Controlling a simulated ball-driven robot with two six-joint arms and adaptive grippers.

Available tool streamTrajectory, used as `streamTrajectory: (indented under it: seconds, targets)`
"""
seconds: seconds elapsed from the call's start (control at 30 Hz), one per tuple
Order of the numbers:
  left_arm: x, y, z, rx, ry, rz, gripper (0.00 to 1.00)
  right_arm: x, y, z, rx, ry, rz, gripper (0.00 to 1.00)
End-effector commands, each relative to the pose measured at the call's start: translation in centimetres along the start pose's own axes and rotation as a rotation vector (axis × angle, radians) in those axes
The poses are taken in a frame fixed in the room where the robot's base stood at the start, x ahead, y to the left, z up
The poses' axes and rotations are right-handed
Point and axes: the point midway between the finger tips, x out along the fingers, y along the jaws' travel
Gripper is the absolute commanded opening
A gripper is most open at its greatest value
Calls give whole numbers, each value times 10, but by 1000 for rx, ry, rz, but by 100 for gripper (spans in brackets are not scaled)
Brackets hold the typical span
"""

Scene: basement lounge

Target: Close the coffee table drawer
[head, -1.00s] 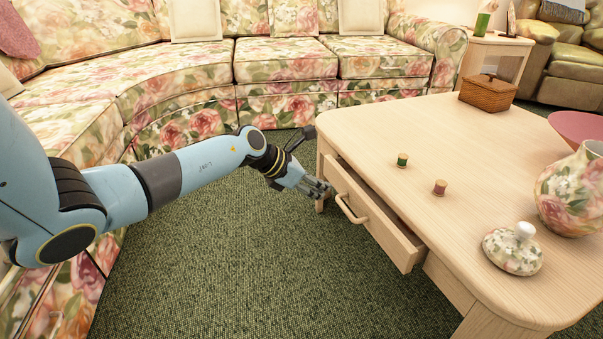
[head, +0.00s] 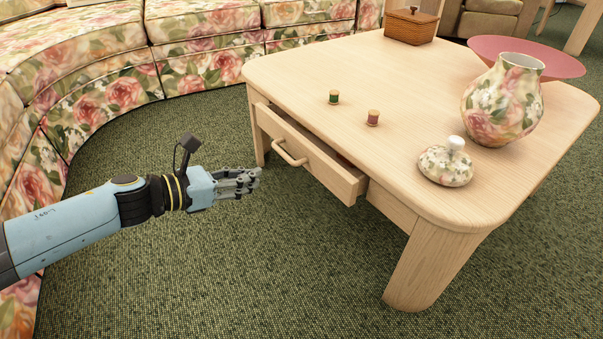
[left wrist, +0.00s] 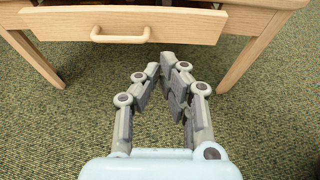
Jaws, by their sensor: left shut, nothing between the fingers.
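The light wood coffee table (head: 420,82) stands at the right in the head view. Its drawer (head: 322,165) is pulled partly out on the side facing my left arm. The drawer has a curved wooden handle (head: 290,154). My left gripper (head: 258,178) is shut and empty, a short way to the left of the handle and apart from it. In the left wrist view the drawer front (left wrist: 185,24) and handle (left wrist: 121,36) lie beyond the fingers (left wrist: 168,62). Most of the drawer's inside is hidden. My right gripper is not in view.
A floral sofa (head: 110,85) stands behind. The green carpet (head: 230,270) before the drawer is clear.

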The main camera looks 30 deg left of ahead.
Motion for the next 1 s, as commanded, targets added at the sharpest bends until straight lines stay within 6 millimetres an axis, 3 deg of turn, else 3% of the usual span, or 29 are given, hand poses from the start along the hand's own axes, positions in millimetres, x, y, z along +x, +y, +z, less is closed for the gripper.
streamTrajectory:
  seconds: [0.17,0.6,0.8,1.0]
  targets:
    - [13,-2,-2,-4,1,-2,0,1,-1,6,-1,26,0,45]
    - [105,-2,-4,-4,4,-4,0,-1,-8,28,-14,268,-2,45]
    - [128,-2,6,-2,5,-4,0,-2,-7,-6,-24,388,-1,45]
    - [136,-2,10,-1,4,-4,0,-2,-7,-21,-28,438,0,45]
